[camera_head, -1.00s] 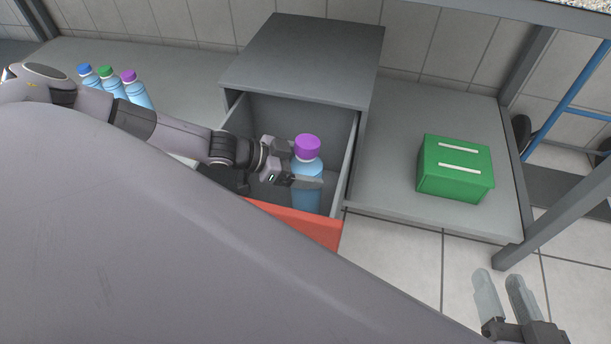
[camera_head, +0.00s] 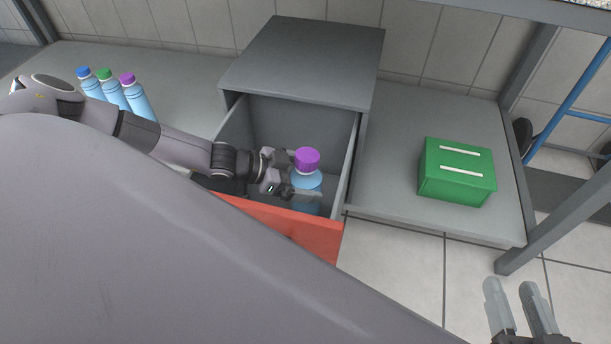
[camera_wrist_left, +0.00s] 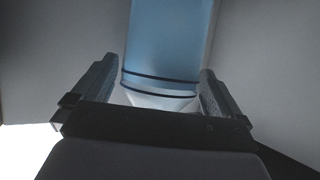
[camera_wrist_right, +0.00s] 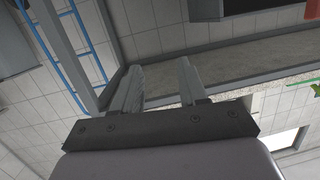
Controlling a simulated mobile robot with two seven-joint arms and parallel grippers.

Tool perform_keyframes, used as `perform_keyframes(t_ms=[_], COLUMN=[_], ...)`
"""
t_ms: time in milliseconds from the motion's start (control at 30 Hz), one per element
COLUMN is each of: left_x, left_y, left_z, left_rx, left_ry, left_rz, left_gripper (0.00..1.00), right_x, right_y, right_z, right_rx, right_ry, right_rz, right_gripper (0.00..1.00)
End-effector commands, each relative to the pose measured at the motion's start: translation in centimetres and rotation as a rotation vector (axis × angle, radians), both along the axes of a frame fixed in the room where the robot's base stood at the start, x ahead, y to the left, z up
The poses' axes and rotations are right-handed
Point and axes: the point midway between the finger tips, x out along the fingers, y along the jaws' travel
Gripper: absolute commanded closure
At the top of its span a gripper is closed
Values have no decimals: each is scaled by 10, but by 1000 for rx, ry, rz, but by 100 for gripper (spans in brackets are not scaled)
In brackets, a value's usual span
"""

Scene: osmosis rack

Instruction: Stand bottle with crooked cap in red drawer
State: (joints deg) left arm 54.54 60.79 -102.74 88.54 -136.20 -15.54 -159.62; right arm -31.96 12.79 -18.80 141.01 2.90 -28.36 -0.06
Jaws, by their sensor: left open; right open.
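A blue bottle with a purple cap (camera_head: 307,160) stands inside the open red-fronted drawer (camera_head: 300,235) in the head view. Its cap looks slightly tilted, though I cannot tell for certain. My left gripper (camera_head: 292,188) is inside the drawer at the bottle, open, with its fingers around the body. In the left wrist view the bottle's blue body (camera_wrist_left: 165,50) lies between the two spread fingers (camera_wrist_left: 160,95), with slight gaps visible. The drawer floor under the bottle is mostly hidden. My right gripper (camera_head: 520,305) is open and empty at the lower right, away from the drawer.
Three bottles with blue, green and purple caps (camera_head: 125,95) stand on the shelf at left. A green box (camera_head: 457,172) with white strips sits on the shelf at right. The grey cabinet (camera_head: 305,60) holds the drawer. A rack post (camera_head: 560,215) stands near my right gripper.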

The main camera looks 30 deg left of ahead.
Motion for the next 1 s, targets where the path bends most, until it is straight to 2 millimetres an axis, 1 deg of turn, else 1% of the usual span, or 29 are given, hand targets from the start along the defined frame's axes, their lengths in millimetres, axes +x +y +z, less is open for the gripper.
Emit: perform_keyframes(t_ms=[33, 67, 133, 233, 400, 567, 1000], left_x=[-5, -7, -15, -26, -40, -45, -45], left_y=[6, 9, 17, 28, 41, 46, 46], left_z=[5, 8, 15, 23, 33, 35, 34], left_rx=[3, 3, 3, 2, 1, 1, 0], left_ry=[2, 2, 3, 2, 2, 1, 2], left_rz=[3, 3, 4, 4, 2, 0, 0], left_gripper=[0, 0, 0, 0, 0, 0, 0], right_x=[0, 0, 3, 5, 6, 7, 7], right_y=[1, 2, 6, 10, 15, 18, 18], right_z=[5, 5, 1, 0, -1, -3, -4], right_rx=[6, 11, 34, 62, 95, 108, 108], right_ry=[8, 18, 56, 90, 134, 150, 150], right_rz=[4, 5, 8, 16, 27, 31, 32], right_gripper=[57, 57, 57, 57, 57, 57, 57])
